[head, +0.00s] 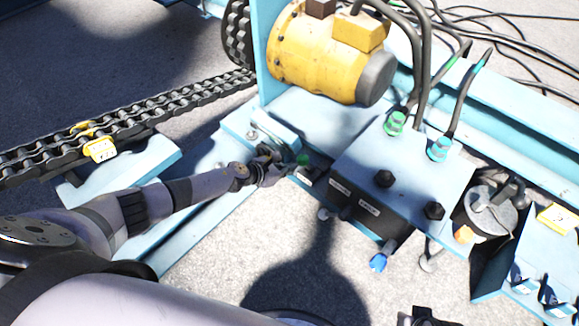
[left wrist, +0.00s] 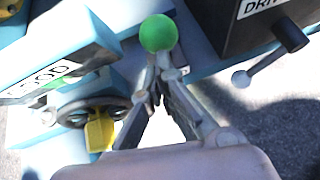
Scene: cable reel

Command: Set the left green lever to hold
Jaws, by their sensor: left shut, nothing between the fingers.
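The green ball knob of the lever (head: 303,160) sits by the left side of the blue hydraulic box. In the left wrist view the green ball (left wrist: 158,33) lies just beyond my fingertips. My left gripper (head: 282,163) reaches it from the left. In the left wrist view my left gripper (left wrist: 158,62) has its fingers closed together, with nothing between them. The tips appear at or very close to the ball; I cannot tell whether they touch. The lever's shaft is hidden. A dark part at the bottom edge (head: 425,317) may be my right gripper, cut off.
The blue box (head: 400,165) carries green and blue hose fittings. A grey-knobbed lever (left wrist: 241,79) juts out near a partly visible "DRI" label. A yellow motor (head: 325,55) stands behind. A blue knob (head: 379,262) is in front. A labelled blue block (left wrist: 60,70) lies left of my fingers.

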